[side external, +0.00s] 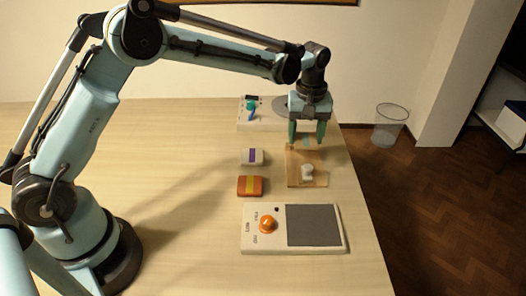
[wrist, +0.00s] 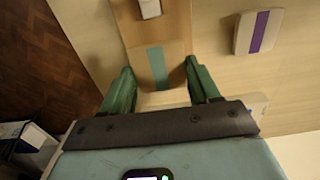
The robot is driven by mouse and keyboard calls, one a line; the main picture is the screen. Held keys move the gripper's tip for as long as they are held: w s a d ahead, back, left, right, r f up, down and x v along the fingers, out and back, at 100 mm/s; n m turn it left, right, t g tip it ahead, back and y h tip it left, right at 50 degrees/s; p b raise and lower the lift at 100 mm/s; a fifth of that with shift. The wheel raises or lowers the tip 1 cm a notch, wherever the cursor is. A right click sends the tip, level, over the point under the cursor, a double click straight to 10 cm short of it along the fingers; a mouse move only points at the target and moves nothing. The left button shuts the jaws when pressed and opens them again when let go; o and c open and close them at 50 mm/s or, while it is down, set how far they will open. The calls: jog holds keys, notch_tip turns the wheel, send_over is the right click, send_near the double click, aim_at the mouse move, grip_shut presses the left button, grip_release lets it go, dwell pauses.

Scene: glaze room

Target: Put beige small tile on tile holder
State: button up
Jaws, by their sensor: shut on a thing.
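My gripper (side external: 307,142) points down above the far end of a wooden board (side external: 310,181), which seems to be the tile holder. It is shut on a small beige tile with a teal stripe (wrist: 140,62), which sits between the green fingers in the wrist view. In the side view the tile is small and partly blends with the board, so its exact height above the board cannot be told. A white block (side external: 307,172) stands on the near part of the board; it also shows at the top of the wrist view (wrist: 150,8).
A white tile with a purple stripe (side external: 252,156) and an orange tile with a yellow stripe (side external: 251,186) lie left of the board. A panel with an orange knob (side external: 267,224) is nearer, another panel (side external: 262,125) behind. The table's right edge is close; a bin (side external: 390,125) stands beyond.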

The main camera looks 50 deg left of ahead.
aim_at(305, 139)
jog(key=shift+f, duration=1.95)
jog(key=shift+f, duration=0.1)
jog(key=o, duration=1.2)
jog(key=shift+c, duration=0.2)
